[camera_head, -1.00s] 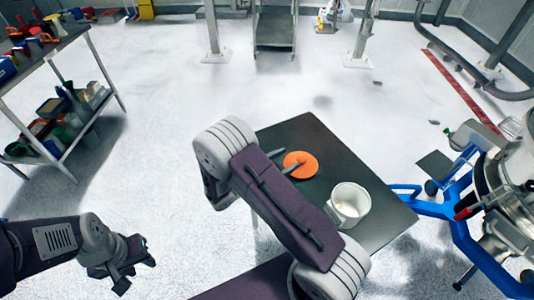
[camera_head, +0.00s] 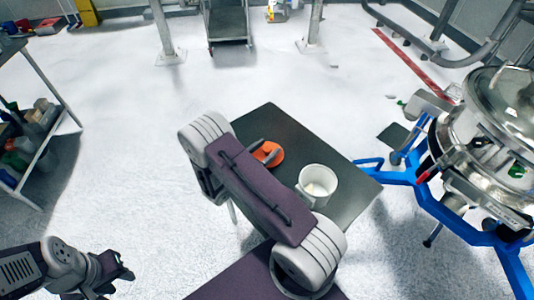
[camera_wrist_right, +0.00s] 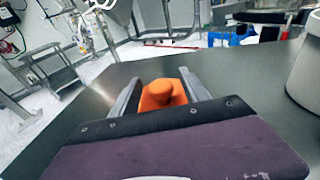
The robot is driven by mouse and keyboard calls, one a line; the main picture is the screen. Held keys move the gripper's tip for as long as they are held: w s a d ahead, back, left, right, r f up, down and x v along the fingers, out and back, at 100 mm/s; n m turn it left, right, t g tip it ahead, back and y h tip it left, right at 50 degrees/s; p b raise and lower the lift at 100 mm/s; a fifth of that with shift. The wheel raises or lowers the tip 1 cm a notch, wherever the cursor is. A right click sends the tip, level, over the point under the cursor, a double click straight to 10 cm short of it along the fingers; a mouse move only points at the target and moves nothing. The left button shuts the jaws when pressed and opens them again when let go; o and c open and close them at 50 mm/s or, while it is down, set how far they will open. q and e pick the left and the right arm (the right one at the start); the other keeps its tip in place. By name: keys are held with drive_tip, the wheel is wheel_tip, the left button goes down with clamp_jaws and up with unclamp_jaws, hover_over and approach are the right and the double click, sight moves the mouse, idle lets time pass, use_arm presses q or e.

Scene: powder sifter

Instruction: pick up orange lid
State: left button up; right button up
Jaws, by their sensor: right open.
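The orange lid (camera_head: 274,158) lies on the dark table (camera_head: 343,178), partly hidden behind my right arm in the head view.
A white pot (camera_head: 318,184) stands on the table to the right of the lid. A steel sifter (camera_head: 490,150) on a blue frame (camera_head: 440,206) is close to the table's right side. A shelf (camera_head: 45,110) stands at the left. The floor between is clear.

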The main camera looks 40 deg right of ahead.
sight(270, 149)
drive_tip(key=shift+d+f, duration=0.1)
drive_tip(key=shift+d, duration=0.1)
drive_tip(key=shift+a, duration=0.1)
drive_tip(key=shift+c, duration=0.6)
clamp_jaws()
drive_tip(key=shift+r, duration=0.2)
drive_tip(key=shift+r, duration=0.3)
drive_tip(key=r, duration=0.2)
drive_tip(key=s+r, duration=0.1)
drive_tip(key=r, duration=0.1)
drive_tip(key=shift+d, duration=0.25)
drive_tip(key=s+d+r+p, duration=0.4)
drive_tip(key=s+r+p, duration=0.2)
drive_tip(key=s, duration=0.3)
drive_tip(key=shift+s+d, duration=0.2)
drive_tip(key=shift+s, duration=0.1)
